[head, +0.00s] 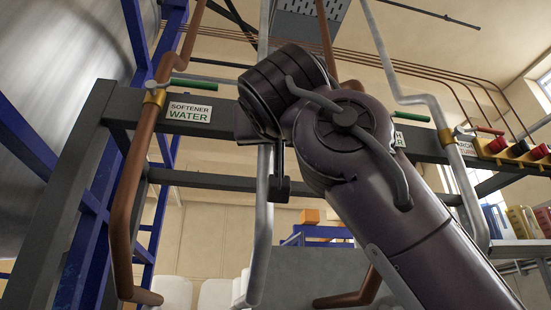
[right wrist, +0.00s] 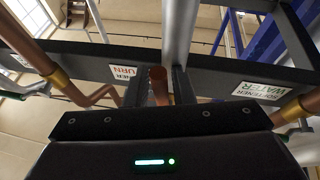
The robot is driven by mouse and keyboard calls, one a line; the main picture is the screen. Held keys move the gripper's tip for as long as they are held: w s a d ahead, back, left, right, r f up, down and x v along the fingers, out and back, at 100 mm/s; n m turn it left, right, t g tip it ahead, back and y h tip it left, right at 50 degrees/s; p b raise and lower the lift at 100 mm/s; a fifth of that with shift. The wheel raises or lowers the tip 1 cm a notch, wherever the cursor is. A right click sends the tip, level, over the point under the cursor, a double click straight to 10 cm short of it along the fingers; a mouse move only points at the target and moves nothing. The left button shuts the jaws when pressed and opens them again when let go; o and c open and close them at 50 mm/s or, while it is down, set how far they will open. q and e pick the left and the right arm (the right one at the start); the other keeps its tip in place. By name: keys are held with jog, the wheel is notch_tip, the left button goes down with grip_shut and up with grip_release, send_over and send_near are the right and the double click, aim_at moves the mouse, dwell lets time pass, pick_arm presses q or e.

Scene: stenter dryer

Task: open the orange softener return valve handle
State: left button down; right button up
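My right gripper (right wrist: 158,88) reaches up in the right wrist view, its two dark fingers apart. A rounded orange-brown piece (right wrist: 158,84) shows between them, with narrow gaps; I cannot tell whether it is the orange handle or a copper pipe. A label ending in "URN" (right wrist: 123,73) is beside the left finger. In the head view my right arm covers the middle of the beam, and the orange softener return handle cannot be made out. The softener water label (head: 189,110) and its green handle (head: 193,84) are left of the arm. My left gripper is not in view.
A dark beam (head: 225,118) crosses the scene. A copper pipe (head: 133,190) and a grey pipe (head: 261,220) run down left of my arm. Another green handle (head: 411,116) is right of it. Red and black knobs (head: 518,147) are at the far right.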

jog(key=shift+o, duration=1)
jog(key=shift+w+f, duration=0.1)
jog(key=b+v, duration=0.4)
jog(key=v, duration=0.3)
jog(key=shift+s, duration=0.4)
jog(key=shift+f, duration=0.15)
